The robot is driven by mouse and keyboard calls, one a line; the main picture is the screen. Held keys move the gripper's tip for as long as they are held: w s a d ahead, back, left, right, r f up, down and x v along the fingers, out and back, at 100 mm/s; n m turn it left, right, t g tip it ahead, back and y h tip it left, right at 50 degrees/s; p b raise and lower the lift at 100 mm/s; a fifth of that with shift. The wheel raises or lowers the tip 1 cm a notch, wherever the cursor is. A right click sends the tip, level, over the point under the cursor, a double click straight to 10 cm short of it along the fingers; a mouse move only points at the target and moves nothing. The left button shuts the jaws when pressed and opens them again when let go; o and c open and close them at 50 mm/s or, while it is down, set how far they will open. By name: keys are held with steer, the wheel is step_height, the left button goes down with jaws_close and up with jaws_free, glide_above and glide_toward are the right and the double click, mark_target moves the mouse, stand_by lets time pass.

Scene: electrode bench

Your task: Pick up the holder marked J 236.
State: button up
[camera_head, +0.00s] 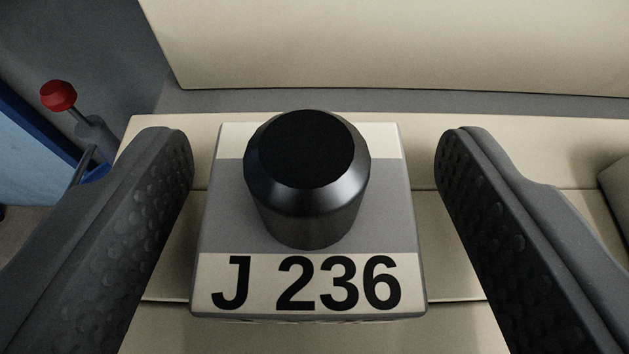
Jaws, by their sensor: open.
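The holder marked J 236 (230,225) is a grey and cream block with a black round knob (305,165) on top. Its label faces me along the near edge. It sits upright on the cream bench (168,240) in the middle of the view. My gripper (313,160) is open, with one dark dimpled finger to the left of the holder and the other to the right. There is a visible gap between each finger and the block. The fingers hold nothing.
A cream panel (400,45) stands behind the holder. At the upper left is a red-tipped lever (58,95) beside a blue surface (30,150). A greyish-beige object (615,185) shows at the right edge, partly cut off.

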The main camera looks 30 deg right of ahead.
steer(key=c, duration=1.4)
steer(key=shift+r, duration=0.15)
